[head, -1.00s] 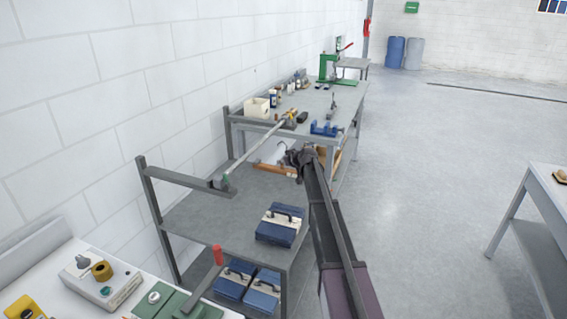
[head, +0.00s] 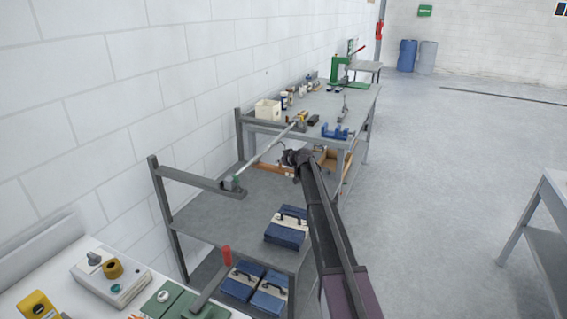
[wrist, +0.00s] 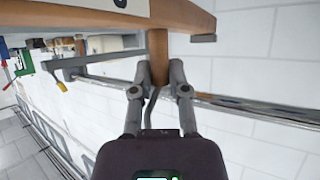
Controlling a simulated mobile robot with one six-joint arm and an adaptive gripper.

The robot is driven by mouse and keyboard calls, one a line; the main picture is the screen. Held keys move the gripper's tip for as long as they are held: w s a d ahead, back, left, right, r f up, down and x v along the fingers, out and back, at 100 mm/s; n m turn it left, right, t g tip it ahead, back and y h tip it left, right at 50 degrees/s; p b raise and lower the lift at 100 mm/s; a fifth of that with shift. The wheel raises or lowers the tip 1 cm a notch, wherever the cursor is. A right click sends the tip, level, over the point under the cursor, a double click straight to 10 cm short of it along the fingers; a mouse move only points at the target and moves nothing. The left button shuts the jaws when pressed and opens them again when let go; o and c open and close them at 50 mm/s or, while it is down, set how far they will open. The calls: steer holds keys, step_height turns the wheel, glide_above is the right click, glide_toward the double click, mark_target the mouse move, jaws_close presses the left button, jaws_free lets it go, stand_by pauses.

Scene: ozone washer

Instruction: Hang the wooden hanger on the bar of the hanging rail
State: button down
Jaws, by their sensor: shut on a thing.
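My gripper (wrist: 158,68) is shut on the brown wooden hanger (wrist: 185,14), its fingers around the short wooden neck below the body in the wrist view. A pale label is on the hanger's body. A thin grey hook-like piece shows between the fingers. In the head view the hanger (head: 270,168) shows as a brown strip left of my gripper (head: 296,158), partly hidden by it. The rail's shiny bar (head: 262,152) slants between two brackets, just left of my gripper. In the wrist view the bar (wrist: 245,104) passes behind the fingers. I cannot tell whether the hook touches it.
A grey shelf (head: 245,212) with a blue case (head: 287,228) lies below the bar. A workbench (head: 352,100) with tools stands beyond. A white block wall (head: 150,90) is at the left. Open floor (head: 450,140) lies to the right.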

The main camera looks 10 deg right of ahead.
mark_target(267, 165)
steer(key=shift+w+a, duration=0.65)
steer(key=shift+a, duration=0.25)
steer(key=shift+w+a, duration=0.7)
steer(key=shift+a, duration=0.2)
steer(key=shift+w+a, duration=0.65)
steer(key=shift+a, duration=0.25)
steer(key=shift+f+b, duration=1.4)
steer(key=shift+f, duration=0.1)
steer(key=c, duration=0.5)
jaws_free()
steer(key=shift+c, duration=0.2)
steer(key=shift+r, duration=0.25)
